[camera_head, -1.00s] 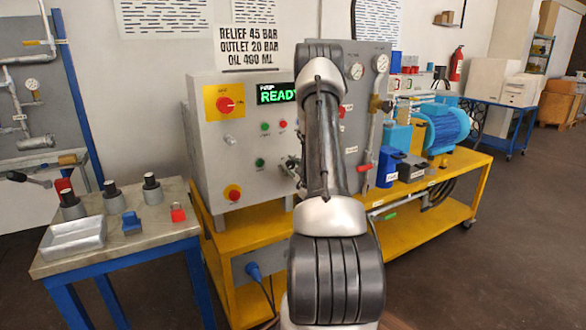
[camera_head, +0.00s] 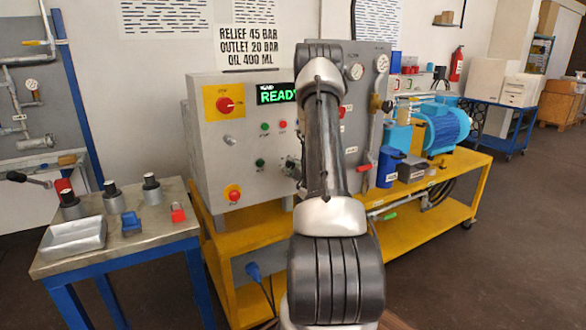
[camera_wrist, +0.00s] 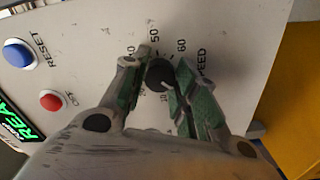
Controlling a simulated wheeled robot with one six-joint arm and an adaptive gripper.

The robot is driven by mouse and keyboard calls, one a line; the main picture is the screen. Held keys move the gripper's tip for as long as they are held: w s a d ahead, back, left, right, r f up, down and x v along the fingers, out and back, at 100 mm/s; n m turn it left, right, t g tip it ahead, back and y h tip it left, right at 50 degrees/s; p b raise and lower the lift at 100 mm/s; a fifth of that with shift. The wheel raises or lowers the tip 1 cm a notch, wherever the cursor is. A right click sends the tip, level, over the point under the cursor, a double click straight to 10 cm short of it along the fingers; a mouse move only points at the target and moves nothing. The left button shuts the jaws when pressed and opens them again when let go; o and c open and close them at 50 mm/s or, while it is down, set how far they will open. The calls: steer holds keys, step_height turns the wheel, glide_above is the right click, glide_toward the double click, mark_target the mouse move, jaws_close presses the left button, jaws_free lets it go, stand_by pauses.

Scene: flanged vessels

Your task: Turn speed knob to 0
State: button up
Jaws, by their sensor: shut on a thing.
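The black round speed knob (camera_wrist: 158,75) sits on the grey panel in the wrist view, beside the printed word SPEED and the numbers 50 and 60. My gripper (camera_wrist: 163,60) has its two green-padded fingers on either side of the knob and is shut on it. A light mark shows near the knob's edge; the fingers cover part of the scale, and I cannot read the setting. In the head view my gripper (camera_head: 293,168) shows only partly at the panel, and my arm hides the knob.
A blue RESET button (camera_wrist: 19,53) and a red button (camera_wrist: 51,101) lie left of the fingers. The grey control cabinet (camera_head: 210,160) has a green READY display (camera_head: 276,94) and a red rotary switch (camera_head: 225,105). A side table (camera_head: 130,245) stands at left.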

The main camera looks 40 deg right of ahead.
steer(key=shift+s+f, duration=0.1)
steer(key=shift+f, duration=0.05)
steer(key=o, duration=1)
steer(key=v, duration=1.2)
